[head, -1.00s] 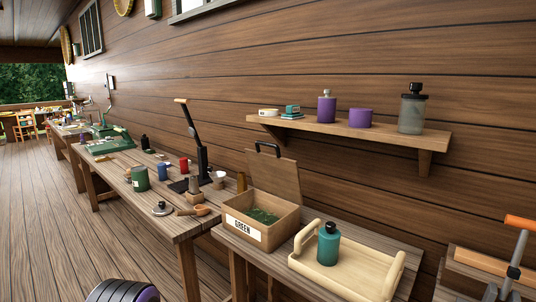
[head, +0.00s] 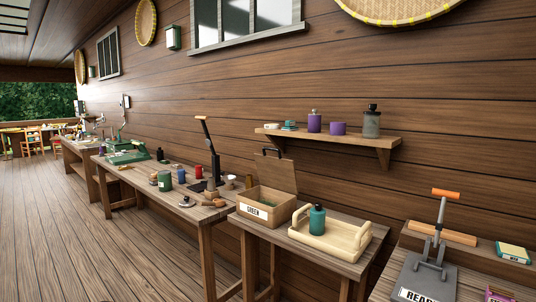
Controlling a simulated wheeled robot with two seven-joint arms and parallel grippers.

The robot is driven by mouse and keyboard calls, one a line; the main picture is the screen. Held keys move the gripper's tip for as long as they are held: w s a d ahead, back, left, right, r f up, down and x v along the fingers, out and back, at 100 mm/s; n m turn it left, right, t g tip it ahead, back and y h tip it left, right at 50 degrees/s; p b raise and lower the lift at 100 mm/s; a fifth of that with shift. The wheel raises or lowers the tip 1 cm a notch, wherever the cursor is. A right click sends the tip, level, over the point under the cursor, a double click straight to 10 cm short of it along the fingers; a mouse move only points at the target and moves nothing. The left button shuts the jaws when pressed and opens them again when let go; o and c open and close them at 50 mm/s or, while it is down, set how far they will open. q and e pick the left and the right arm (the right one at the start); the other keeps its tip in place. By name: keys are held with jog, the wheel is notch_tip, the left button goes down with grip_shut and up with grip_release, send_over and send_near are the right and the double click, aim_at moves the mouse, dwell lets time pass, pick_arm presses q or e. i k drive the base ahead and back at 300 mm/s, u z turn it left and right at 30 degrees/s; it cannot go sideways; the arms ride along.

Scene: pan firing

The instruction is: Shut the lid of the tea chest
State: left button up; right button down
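The tea chest (head: 255,213) is a wooden box with a white "GREEN" label on its front. It stands on a small wooden table (head: 338,262) at the centre of the head view. Its lid (head: 275,172) stands up open at the back, with a dark handle on its top edge. Green contents show inside, partly hidden by the front wall. Neither of my grippers is in the head view.
A pale tray (head: 345,241) with a teal bottle (head: 317,219) sits right of the chest. A long workbench (head: 150,188) with jars and a lever press runs left. A grey lever press (head: 430,265) stands right. A wall shelf (head: 335,137) hangs above. Floor at left is clear.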

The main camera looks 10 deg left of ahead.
aim_at(279, 173)
jog(key=u, duration=0.85)
jog(key=i, duration=1)
jog(key=z, duration=0.25)
